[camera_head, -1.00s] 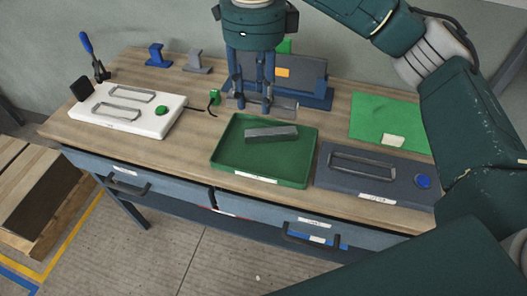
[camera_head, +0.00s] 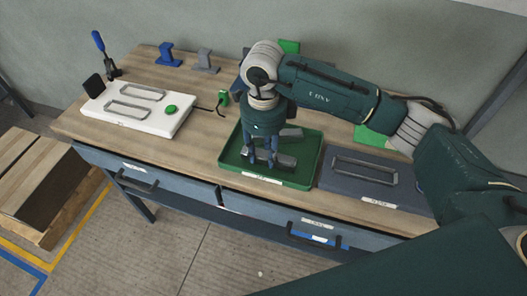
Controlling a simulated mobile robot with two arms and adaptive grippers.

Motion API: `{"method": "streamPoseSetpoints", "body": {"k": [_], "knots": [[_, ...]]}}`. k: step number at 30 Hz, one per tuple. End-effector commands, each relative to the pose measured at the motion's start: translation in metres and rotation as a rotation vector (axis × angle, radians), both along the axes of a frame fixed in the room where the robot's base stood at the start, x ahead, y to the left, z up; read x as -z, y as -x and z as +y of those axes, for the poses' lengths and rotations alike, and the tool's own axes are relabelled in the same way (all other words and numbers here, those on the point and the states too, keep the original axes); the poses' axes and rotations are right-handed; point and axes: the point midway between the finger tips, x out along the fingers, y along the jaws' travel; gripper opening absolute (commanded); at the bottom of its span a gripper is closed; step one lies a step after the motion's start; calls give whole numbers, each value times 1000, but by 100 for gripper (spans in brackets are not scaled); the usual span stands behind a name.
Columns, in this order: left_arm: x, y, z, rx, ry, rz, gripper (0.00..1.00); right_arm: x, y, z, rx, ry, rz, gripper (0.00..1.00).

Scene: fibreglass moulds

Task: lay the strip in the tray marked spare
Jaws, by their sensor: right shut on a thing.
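My right gripper (camera_head: 262,161) points down over the green tray (camera_head: 310,172). It is shut on a grey strip (camera_head: 284,161), which lies across the front part of the tray, inside its rim. I cannot tell whether the strip touches the tray floor. A second grey strip (camera_head: 292,133) lies in the back part of the tray, partly hidden by my gripper. The tray has a white label (camera_head: 262,179) on its front, too small to read. My left gripper is not in view.
A dark mould plate (camera_head: 340,184) stands right of the tray. A white mould plate (camera_head: 135,112) with a green button is at left, with a blue-handled clamp (camera_head: 101,45) behind it. Blue (camera_head: 168,56) and grey (camera_head: 207,60) stands are at the back.

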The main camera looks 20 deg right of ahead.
Motion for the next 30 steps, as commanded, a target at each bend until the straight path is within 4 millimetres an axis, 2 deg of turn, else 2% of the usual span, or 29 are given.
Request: {"method": "streamPoseSetpoints", "body": {"k": [3, 13, 14, 16, 27, 30], "knots": [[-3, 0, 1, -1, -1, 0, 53, 8, 0, 0, 0, 1, -1, 6], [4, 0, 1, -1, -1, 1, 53, 12, 0, 0, -1, 0, -2, 6], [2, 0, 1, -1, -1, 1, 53, 11, 0, 0, -1, 0, -2, 40], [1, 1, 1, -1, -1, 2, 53, 10, 0, 0, 0, 0, -1, 53], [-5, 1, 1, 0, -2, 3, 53, 5, 0, 0, 0, 0, -1, 53], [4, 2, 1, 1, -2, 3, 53, -4, -2, 1, -1, -2, -5, 53]]}}
